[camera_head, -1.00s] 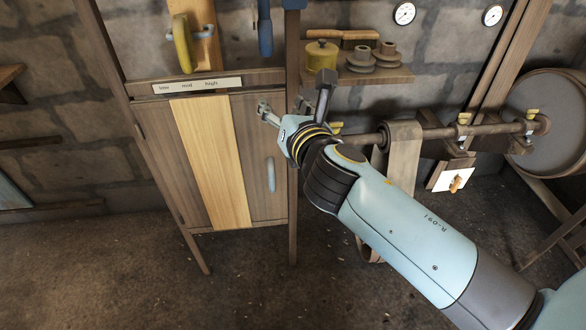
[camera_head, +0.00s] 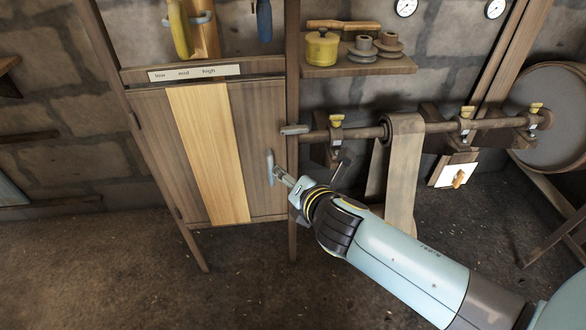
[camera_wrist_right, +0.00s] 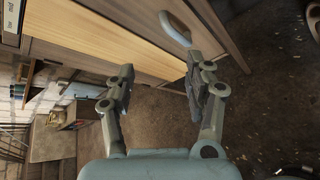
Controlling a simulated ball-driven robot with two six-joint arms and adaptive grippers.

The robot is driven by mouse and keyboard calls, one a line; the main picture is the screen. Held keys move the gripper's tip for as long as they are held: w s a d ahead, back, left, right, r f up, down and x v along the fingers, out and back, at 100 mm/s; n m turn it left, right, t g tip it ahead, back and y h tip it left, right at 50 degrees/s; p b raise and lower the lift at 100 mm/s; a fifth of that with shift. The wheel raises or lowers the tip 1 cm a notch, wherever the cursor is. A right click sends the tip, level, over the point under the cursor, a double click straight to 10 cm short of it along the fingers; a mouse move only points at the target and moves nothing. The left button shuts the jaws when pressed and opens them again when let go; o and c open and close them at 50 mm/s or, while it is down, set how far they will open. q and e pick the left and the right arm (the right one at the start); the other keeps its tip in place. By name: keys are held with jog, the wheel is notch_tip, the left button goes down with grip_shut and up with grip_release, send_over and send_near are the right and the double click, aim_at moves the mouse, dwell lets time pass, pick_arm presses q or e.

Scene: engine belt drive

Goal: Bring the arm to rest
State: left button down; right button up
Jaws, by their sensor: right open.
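My right gripper (camera_head: 311,168) is in front of the lower right edge of the wooden cabinet, its jaws apart and empty. One finger points toward the grey door handle (camera_head: 270,168), its tip just right of it in the picture; I cannot tell whether they touch. In the right wrist view the open fingers (camera_wrist_right: 160,64) are spread, and the curved handle (camera_wrist_right: 175,28) shows beyond the right-hand fingertip. The cabinet door (camera_head: 208,150), with a pale centre plank, looks shut. My left gripper is not in view.
A line shaft (camera_head: 350,132) with yellow-topped bearings and a hanging belt (camera_head: 402,165) runs behind my right arm. A shelf (camera_head: 355,68) holds a yellow pot (camera_head: 321,48) and pulleys. Floor at lower left is clear.

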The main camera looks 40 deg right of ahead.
jog(key=shift+f, duration=0.1)
dwell(0.5)
jog(key=s+f+m+g+y+b, duration=0.1)
jog(key=s+f+m+g+b, duration=0.1)
jog(key=s+f, duration=0.45)
jog(key=s+f+m+g+b, duration=0.15)
jog(key=s+f, duration=0.25)
jog(key=f, duration=0.6)
jog(key=s+f+m+g+y+b, duration=0.1)
jog(key=s+f+m+g, duration=0.1)
jog(key=s+f, duration=0.45)
jog(key=s+f+m+g, duration=0.2)
jog(key=s+f+m, duration=0.2)
jog(key=s+m, duration=0.2)
jog(key=s+f+m+g+b, duration=0.1)
jog(key=s+f+m, duration=0.4)
jog(key=s, duration=0.5)
jog(key=s+f+m+g+y+b, duration=0.1)
jog(key=s+f+m+g, duration=0.2)
jog(key=s+f+m, duration=0.2)
jog(key=s+m, duration=0.1)
jog(key=s, duration=0.2)
jog(key=shift+d+f+m, duration=0.25)
jog(key=shift+d+m, duration=0.1)
